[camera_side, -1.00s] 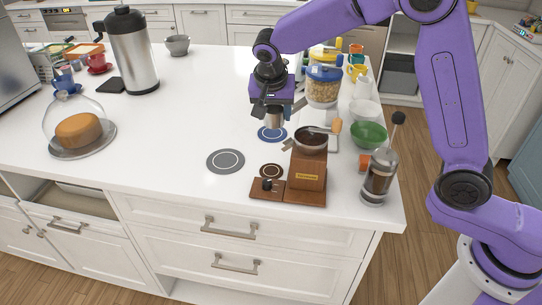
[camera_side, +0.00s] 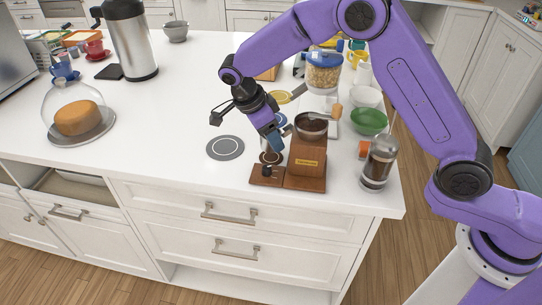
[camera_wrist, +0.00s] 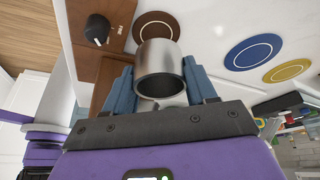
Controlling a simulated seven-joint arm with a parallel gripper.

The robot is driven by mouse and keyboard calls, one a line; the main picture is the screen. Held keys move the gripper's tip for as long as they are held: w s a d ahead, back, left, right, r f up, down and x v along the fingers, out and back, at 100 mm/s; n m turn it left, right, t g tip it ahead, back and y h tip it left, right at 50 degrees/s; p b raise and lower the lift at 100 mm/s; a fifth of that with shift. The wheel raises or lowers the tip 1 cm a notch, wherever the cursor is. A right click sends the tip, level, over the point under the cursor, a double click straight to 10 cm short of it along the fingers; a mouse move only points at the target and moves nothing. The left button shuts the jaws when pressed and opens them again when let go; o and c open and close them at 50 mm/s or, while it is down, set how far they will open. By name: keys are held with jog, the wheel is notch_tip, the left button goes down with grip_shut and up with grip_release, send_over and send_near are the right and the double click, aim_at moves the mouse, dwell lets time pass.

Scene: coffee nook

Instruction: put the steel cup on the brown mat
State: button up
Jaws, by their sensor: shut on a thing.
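The steel cup (camera_wrist: 158,52) is between the blue fingers of my gripper (camera_wrist: 160,80) in the wrist view, with its open rim toward the camera. The gripper (camera_side: 270,140) is shut on it, just above and behind the brown mat in the side view. There the cup is small and mostly hidden by the fingers. The brown mat (camera_wrist: 155,20), a small disc with a pale ring, lies just beyond the cup in the wrist view, and the cup covers its near edge. In the side view the mat (camera_side: 271,160) is partly covered. Contact between cup and mat cannot be told.
A wooden coffee grinder (camera_side: 307,170) with a knobbed base stands close by the brown mat. A grey mat (camera_side: 225,148) lies to its left. Blue (camera_wrist: 254,52) and yellow (camera_wrist: 287,71) mats lie behind. A French press (camera_side: 379,163) and green bowl (camera_side: 369,121) stand right.

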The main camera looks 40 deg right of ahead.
jog(key=shift+f, duration=1.55)
jog(key=shift+f, duration=0.1)
jog(key=o, duration=1)
jog(key=shift+s, duration=0.1)
jog(key=shift+o, duration=0.2)
jog(key=shift+s, duration=0.1)
jog(key=v, duration=1.2)
